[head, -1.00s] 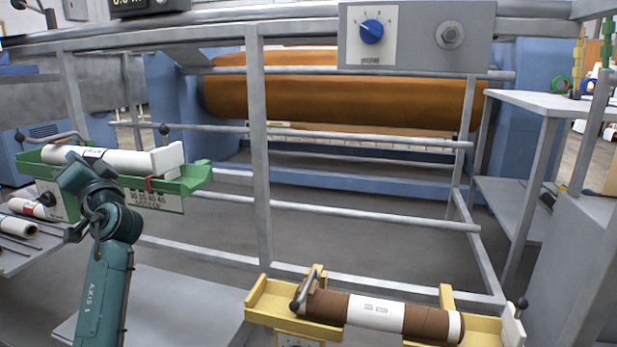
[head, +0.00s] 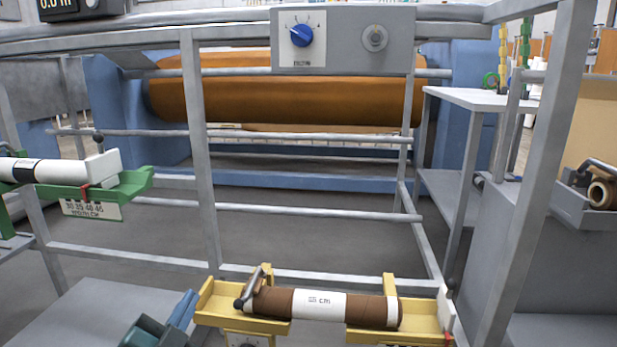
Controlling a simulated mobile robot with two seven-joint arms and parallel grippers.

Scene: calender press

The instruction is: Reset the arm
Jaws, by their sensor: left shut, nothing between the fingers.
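My left gripper (head: 186,304) shows at the bottom edge, left of the yellow cradle, with its blue fingers together and nothing seen between them. Part of my teal left wrist (head: 145,334) shows below it; the rest of that arm is out of view. The fingers are close to the left end of the yellow cradle (head: 217,300) in the picture; I cannot tell whether they touch it. My right gripper is not in view.
A brown roll with a white band (head: 320,304) lies in the yellow cradle. A white roll (head: 55,172) lies in a green cradle (head: 135,184) at left. Grey rails (head: 205,170) stand before the large orange roller (head: 290,97). A control panel (head: 345,40) with a blue knob hangs above.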

